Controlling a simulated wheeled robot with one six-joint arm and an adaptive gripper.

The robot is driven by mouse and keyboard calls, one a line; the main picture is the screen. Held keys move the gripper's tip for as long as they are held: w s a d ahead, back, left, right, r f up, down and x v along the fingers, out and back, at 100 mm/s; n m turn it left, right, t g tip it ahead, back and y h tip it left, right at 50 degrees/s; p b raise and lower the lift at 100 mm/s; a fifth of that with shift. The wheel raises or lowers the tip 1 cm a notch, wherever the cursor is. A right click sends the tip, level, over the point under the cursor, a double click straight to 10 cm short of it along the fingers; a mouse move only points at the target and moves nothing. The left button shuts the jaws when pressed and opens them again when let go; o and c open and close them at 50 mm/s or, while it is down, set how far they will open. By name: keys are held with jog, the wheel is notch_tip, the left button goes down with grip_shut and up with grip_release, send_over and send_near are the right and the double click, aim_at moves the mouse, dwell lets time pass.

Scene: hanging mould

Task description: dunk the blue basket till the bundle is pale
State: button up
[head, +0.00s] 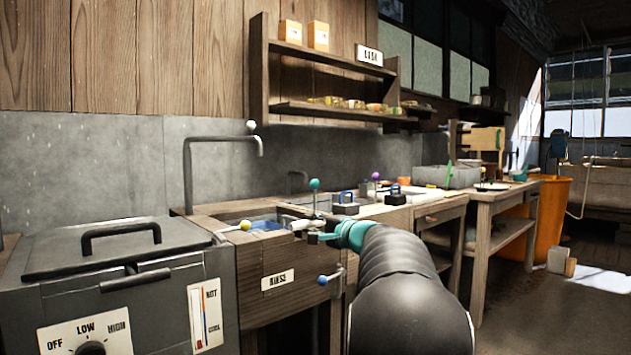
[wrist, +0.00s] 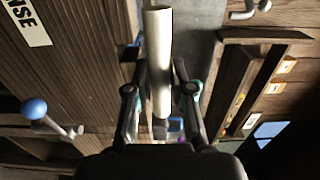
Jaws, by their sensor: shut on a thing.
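My gripper (head: 318,234) reaches over the front edge of the rinse sink (head: 255,255) in the head view. In the wrist view my gripper (wrist: 160,72) is shut on a pale, round handle (wrist: 158,40), with one finger on each side. What hangs from or joins this handle is hidden. Blue water (head: 262,222) shows in the sink left of the gripper. I cannot make out the blue basket or the bundle in either view; the sink's inside is mostly hidden by its front wall and my arm.
A lidded grey heater (head: 115,250) with a dial stands left of the sink. A bent tap (head: 222,140) rises behind. A blue-knobbed lever (head: 323,280) juts from the sink's front. An orange bin (head: 550,225) stands farther back.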

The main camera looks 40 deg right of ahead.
notch_tip(320, 180, up, 10)
jog(key=p, duration=0.5)
jog(key=shift+f, duration=0.15)
dwell(0.3)
jog(key=shift+f+b, duration=4.35)
jog(key=shift+f, duration=3.55)
jog(key=shift+o, duration=0.3)
jog(key=shift+f, duration=0.1)
notch_tip(320, 180, up, 16)
jog(key=p, duration=0.8)
jog(key=shift+p, duration=0.4)
jog(key=shift+c, duration=0.3)
